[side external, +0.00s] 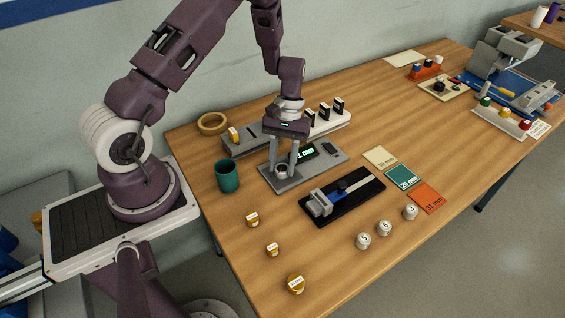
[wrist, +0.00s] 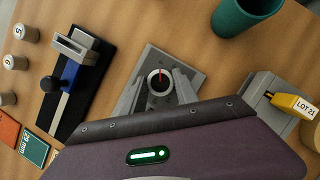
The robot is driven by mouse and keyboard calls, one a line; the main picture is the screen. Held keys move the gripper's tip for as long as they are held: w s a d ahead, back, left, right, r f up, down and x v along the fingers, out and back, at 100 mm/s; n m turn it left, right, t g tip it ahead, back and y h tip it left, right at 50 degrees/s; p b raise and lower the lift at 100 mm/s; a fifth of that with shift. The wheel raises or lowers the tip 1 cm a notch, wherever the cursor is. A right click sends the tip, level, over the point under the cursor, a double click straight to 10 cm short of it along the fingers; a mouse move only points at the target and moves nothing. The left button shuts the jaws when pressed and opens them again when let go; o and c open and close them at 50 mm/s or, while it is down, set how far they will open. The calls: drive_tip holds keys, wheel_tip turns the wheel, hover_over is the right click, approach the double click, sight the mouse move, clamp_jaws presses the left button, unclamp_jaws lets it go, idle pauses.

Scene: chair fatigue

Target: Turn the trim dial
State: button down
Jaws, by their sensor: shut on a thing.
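The trim dial (side external: 281,172) is a small round grey knob on a flat grey panel (side external: 327,163). In the wrist view the dial (wrist: 160,84) shows a light rim, a dark centre and a red pointer line directed roughly to the top of the picture. My gripper (side external: 283,168) points down over the panel, with one finger on each side of the dial, shut on it. The wrist view also shows the fingers (wrist: 160,92) around the dial. A green lit display (side external: 308,152) on the panel ends in "mm"; its digits are partly hidden behind my gripper.
A teal cup (side external: 228,177) stands left of the panel. A black fixture with a grey clamp (side external: 320,205) lies in front. A grey rack with black-labelled items (side external: 338,121) stands behind.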

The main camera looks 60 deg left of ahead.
idle(0.4)
drive_tip(key=c, duration=0.9)
unclamp_jaws()
drive_tip(key=shift+c, duration=0.2)
drive_tip(key=shift+r, duration=0.1)
drive_tip(key=v, duration=0.6)
drive_tip(key=shift+w, duration=0.1)
drive_tip(key=shift+a+r, duration=0.15)
drive_tip(key=shift+r, duration=0.3)
